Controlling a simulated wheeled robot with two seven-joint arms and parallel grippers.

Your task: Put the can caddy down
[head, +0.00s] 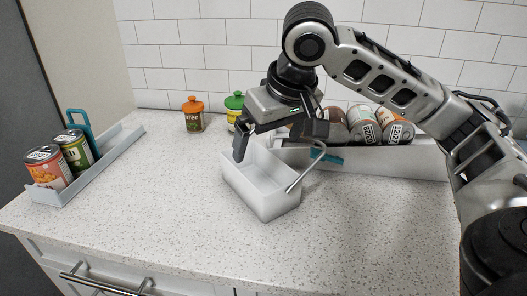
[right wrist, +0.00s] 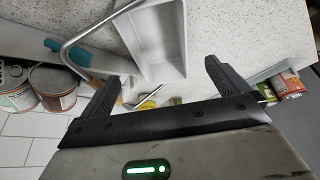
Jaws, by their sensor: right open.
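The can caddy (head: 262,200) is an empty white open-topped box with a bent grey metal handle (head: 306,168) at its right side. It appears to stand upright on the counter near the middle of the head view. In the right wrist view the caddy (right wrist: 156,68) lies beyond the fingers, with its handle passing toward the left finger. My right gripper (head: 280,146) is open over the caddy's back end, its fingers spread and nothing held between them. Whether a finger touches the caddy or its handle I cannot tell. My left gripper is not in view.
A grey tray (head: 108,163) with two cans and a teal handle stands at the left. Another long tray (head: 385,162) with several cans stands behind the caddy at the right. Two lidded jars, one orange-topped (head: 194,116), stand at the back. The front counter (head: 190,235) is clear.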

